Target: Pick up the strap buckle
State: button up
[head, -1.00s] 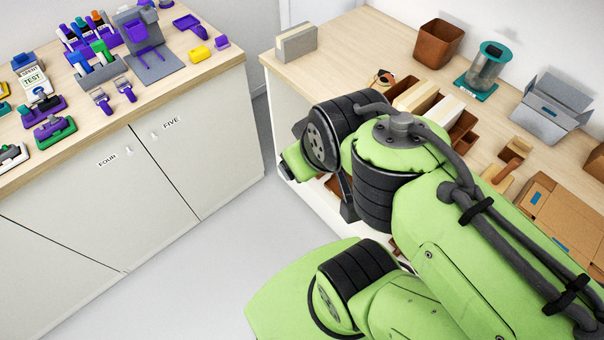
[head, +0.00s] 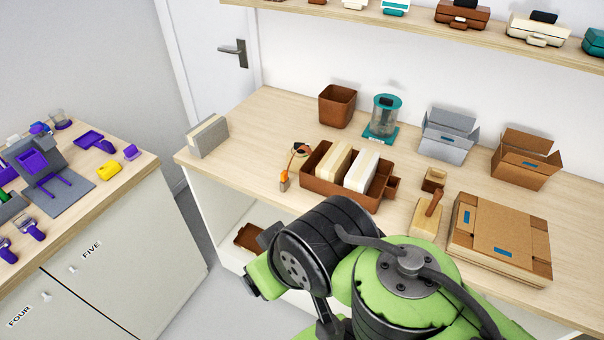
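No part in the head view can be told for certain as the strap buckle. A small dark ring-like piece with orange on it (head: 300,149) lies on the wooden bench (head: 240,160), behind the left end of a brown divided tray (head: 322,188). A thin orange-and-grey piece (head: 285,181) stands by the tray's left side. Either is too small to make out clearly. My green arm is at the bottom middle, in front of the bench edge. My gripper's fingers do not show.
The tray holds a cream block (head: 334,160) and a white block (head: 361,170). A brown bin (head: 337,106), a teal-based jar (head: 383,118), a grey open box (head: 448,134) and a cardboard box (head: 525,158) stand behind. A grey block (head: 208,137) stands at left. The bench's left front is clear.

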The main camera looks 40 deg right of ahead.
aim_at(284, 183)
jog(key=z, duration=0.9)
